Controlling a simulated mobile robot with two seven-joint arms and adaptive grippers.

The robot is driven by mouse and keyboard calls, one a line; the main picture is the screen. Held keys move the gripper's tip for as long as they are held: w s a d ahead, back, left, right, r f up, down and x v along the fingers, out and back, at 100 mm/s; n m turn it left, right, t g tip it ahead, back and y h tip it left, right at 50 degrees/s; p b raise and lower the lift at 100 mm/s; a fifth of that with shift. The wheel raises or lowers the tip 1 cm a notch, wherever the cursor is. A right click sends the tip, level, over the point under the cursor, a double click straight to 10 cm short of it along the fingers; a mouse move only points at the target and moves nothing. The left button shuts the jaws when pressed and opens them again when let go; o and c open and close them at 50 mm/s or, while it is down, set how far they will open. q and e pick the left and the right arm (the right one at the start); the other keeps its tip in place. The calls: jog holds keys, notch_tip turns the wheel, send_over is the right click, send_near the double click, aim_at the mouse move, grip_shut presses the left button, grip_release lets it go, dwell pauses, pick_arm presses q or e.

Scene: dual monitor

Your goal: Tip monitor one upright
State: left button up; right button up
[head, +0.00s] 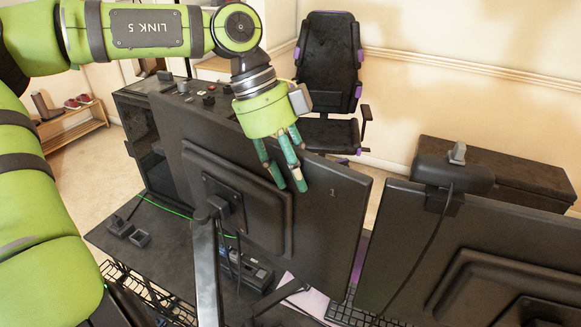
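Monitor one (325,225) is the left of two dark monitors, seen from behind, with a small mark like a "1" near its upper right corner. Its top edge slopes down to the right, and its stand (206,265) rises behind it. My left gripper (289,180) has teal fingers and is at the top edge of monitor one. Two fingers reach down in front of its back; a third passes behind the top edge, where its tip is hidden. I cannot tell whether they press on it. My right gripper is not in view.
The second monitor (480,250) stands close on the right, with a webcam (450,170) on top. The dark desk (165,235) carries a keyboard (350,315) and small items. A PC case (145,150) stands at left. An office chair (330,80) is beyond.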

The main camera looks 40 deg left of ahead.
pick_arm(q)
jog(key=shift+o, duration=0.2)
jog(key=shift+w+f, duration=0.15)
jog(key=shift+w, duration=0.15)
jog(key=shift+a+r, duration=0.1)
jog(key=shift+r, duration=0.15)
jog(key=v, duration=1.1)
jog(key=shift+r, duration=0.3)
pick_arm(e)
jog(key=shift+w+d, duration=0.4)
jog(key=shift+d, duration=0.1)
pick_arm(q)
jog(key=shift+a, duration=0.15)
